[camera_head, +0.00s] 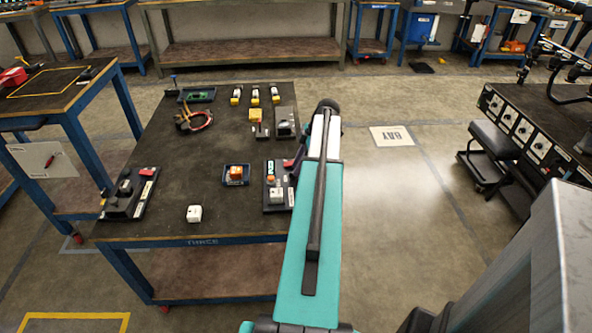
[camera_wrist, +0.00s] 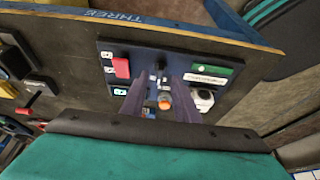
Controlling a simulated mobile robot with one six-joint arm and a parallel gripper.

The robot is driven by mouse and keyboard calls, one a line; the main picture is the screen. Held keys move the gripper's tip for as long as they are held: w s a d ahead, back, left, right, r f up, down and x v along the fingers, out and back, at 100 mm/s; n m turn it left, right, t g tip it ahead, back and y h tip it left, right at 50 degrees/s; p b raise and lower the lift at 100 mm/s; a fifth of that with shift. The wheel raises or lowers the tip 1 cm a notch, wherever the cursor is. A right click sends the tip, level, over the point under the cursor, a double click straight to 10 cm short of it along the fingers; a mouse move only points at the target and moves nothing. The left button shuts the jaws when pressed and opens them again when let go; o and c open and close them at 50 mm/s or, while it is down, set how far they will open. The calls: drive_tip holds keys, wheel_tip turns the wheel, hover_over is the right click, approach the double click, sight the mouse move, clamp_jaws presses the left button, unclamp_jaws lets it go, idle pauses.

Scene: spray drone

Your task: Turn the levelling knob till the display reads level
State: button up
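A dark panel (camera_head: 283,205) lies at the right edge of the bench; it also shows in the wrist view (camera_wrist: 107,47). It carries a small green-lit display (camera_wrist: 120,91), whose reading is too small to make out, and an orange-capped knob (camera_wrist: 165,102), also visible in the head view (camera_head: 271,178). My gripper (camera_wrist: 160,95) is over the panel. Its two purple fingers are apart, one on each side of the orange-capped knob, with a gap visible beside it. Whether they touch it is hidden. In the head view my arm hides most of the gripper.
On the panel, a red part (camera_wrist: 122,68), a green label (camera_wrist: 212,68) and a white block (camera_wrist: 203,99) sit close around the fingers. A blue tray (camera_head: 236,184) stands left of the panel. A white cube (camera_head: 194,214) sits near the front. The bench centre is clear.

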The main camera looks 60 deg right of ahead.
drive_tip(key=shift+x, duration=1.3)
drive_tip(key=shift+c, duration=0.4)
clamp_jaws()
drive_tip(key=shift+m, duration=0.5)
drive_tip(key=shift+s+a+m+t+h, duration=0.15)
drive_tip(key=shift+m+t+h, duration=0.2)
drive_tip(key=shift+m, duration=0.55)
drive_tip(key=shift+m+h+b, duration=0.4)
drive_tip(key=shift+m+h, duration=0.35)
drive_tip(key=shift+m, duration=0.95)
